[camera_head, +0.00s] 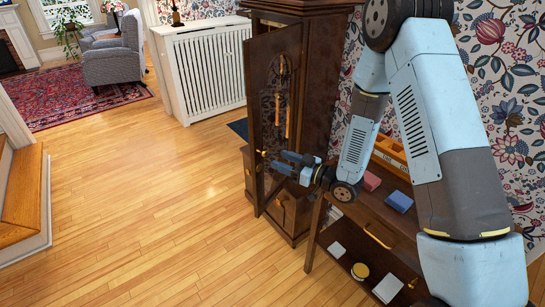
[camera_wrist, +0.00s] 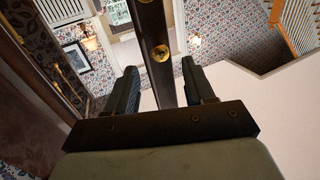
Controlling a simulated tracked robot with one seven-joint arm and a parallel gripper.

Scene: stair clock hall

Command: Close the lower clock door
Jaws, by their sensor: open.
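The tall dark wooden clock (camera_head: 318,75) stands against the wallpapered wall in the head view. Its long glazed door (camera_head: 250,95) stands open, swung out from the case; orange-gold rods show through it. A small brass knob (camera_head: 263,153) is on the door. My gripper (camera_head: 278,161) is at knob height, close to the door. In the wrist view my gripper (camera_wrist: 158,68) is open, with a finger on each side of the dark door frame (camera_wrist: 151,25) and its brass knob (camera_wrist: 161,53). I cannot tell whether the fingers touch the wood.
A side table (camera_head: 345,232) stands right of the clock, under my arm, with a red block (camera_head: 371,181) and a blue block (camera_head: 399,201) on top. A white radiator cover (camera_head: 203,68) stands behind and left of the clock. The wooden floor (camera_head: 150,190) to the left is clear.

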